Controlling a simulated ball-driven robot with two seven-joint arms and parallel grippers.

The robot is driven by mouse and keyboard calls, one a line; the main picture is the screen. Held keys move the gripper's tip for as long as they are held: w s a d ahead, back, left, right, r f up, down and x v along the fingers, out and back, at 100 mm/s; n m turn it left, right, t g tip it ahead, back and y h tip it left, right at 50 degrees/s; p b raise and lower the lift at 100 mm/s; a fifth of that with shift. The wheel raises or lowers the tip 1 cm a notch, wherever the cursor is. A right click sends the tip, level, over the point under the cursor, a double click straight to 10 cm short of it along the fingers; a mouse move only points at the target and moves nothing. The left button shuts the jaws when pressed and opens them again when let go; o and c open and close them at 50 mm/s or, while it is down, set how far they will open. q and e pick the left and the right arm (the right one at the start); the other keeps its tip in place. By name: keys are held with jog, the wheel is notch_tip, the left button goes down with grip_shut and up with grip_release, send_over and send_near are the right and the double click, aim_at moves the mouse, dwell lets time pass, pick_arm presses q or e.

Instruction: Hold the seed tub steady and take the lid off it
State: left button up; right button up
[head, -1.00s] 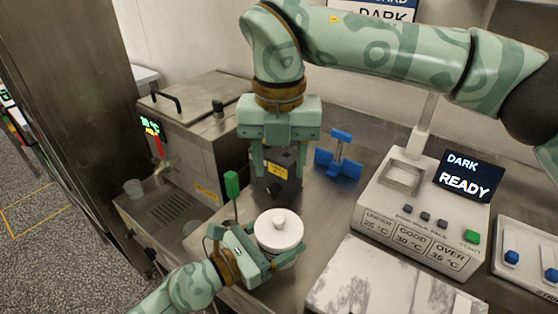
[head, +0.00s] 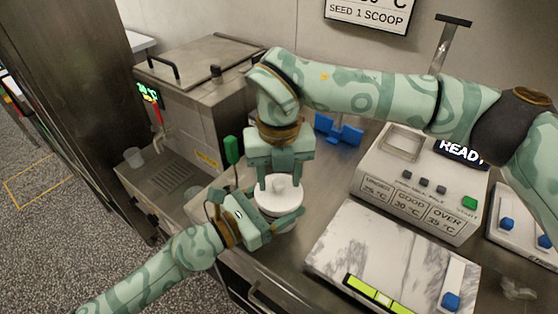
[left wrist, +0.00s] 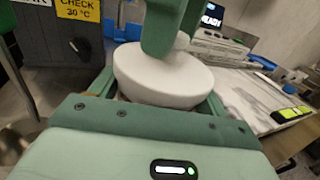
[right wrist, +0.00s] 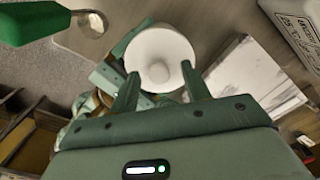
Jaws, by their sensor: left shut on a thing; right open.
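The seed tub's round white lid (head: 278,197), with a small raised knob (head: 280,184), sits on the tub near the counter's front edge. The tub body is mostly hidden under the lid. My left gripper (head: 274,214) is shut on the tub from the left, its fingers just below the lid's rim. The lid also shows in the left wrist view (left wrist: 160,82). My right gripper (head: 281,176) points down over the lid, open, its fingers apart around the knob. In the right wrist view the lid (right wrist: 160,52) lies between and beyond the fingertips; contact cannot be told.
A green-handled tool (head: 232,150) stands close left of the right gripper. A steel machine (head: 200,90) is at the back left. A blue stand (head: 340,133) is behind. A marble slab (head: 370,250) and a scale-like console (head: 415,190) lie to the right.

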aim_at(279, 182)
jog(key=shift+f, duration=0.1)
grip_shut()
jog(key=shift+r, duration=0.2)
dwell(0.7)
jog(key=shift+r, duration=0.95)
jog(key=shift+r, duration=2)
pick_arm(q)
jog(key=o, duration=1.5)
jog(key=shift+c, duration=0.2)
